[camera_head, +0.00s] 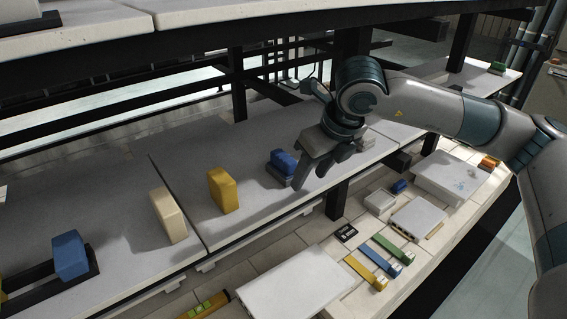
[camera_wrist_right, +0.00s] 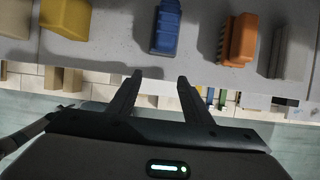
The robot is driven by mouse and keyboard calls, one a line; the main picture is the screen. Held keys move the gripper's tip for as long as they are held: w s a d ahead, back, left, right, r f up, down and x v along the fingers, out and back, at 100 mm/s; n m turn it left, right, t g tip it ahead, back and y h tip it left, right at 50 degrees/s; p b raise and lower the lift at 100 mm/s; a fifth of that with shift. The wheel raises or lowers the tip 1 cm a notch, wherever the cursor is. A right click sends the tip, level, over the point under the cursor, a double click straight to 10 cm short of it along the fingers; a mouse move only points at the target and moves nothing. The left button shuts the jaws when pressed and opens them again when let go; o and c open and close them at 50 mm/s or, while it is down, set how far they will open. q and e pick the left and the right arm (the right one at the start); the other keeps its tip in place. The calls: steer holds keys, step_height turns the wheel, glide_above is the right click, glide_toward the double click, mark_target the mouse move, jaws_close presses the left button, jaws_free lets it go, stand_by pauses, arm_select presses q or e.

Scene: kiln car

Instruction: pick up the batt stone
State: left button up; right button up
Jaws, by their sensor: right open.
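No block carries a name that I can read, so I cannot tell for sure which is the batt stone. A row of blocks stands on the pale shelf: a cream block (camera_head: 168,215), a yellow block (camera_head: 222,191), and a blue block (camera_head: 284,163). The right wrist view also shows the blue block (camera_wrist_right: 165,30), an orange block (camera_wrist_right: 237,40) and a grey ridged block (camera_wrist_right: 290,52). My right gripper (camera_head: 320,174) is open and empty; in its wrist view (camera_wrist_right: 160,78) the blue block lies just beyond the fingertips. My left gripper is not in view.
Another blue block (camera_head: 70,256) sits by a black rack at the left. A lower bench at right holds white boxes (camera_head: 417,219), coloured strips (camera_head: 386,250) and a level (camera_head: 205,305). The shelf between the yellow and blue blocks is bare.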

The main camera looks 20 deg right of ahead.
mark_target(283, 166)
steer(key=w+p, duration=0.1)
steer(key=w+a, duration=0.1)
steer(key=w, duration=0.1)
steer(key=shift+w+a+r+p, duration=0.15)
steer(key=shift+w+a+p, duration=0.05)
steer(key=shift+w+p, duration=0.15)
steer(key=shift+w, duration=0.2)
steer(key=shift+a, duration=0.1)
steer(key=shift+w, duration=0.1)
